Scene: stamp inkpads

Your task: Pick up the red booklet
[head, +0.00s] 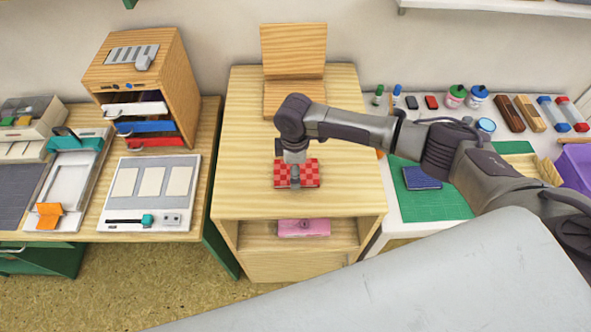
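The red booklet (311,174), with a red checkered cover, lies on the top of the light wooden cabinet (240,130) in the middle of the head view. My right arm comes in from the right, and my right gripper (295,182) points down over the middle of the booklet, hiding part of it. The fingers look narrow from here, and I cannot tell whether they touch or grip the booklet. My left gripper is not in view.
A wooden stand (293,50) is at the cabinet's back. A pink box (304,228) sits on the shelf below. The left table holds a drawer unit (172,80) and a white board (150,160). The right table holds a green mat (430,205) with a blue booklet (420,178).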

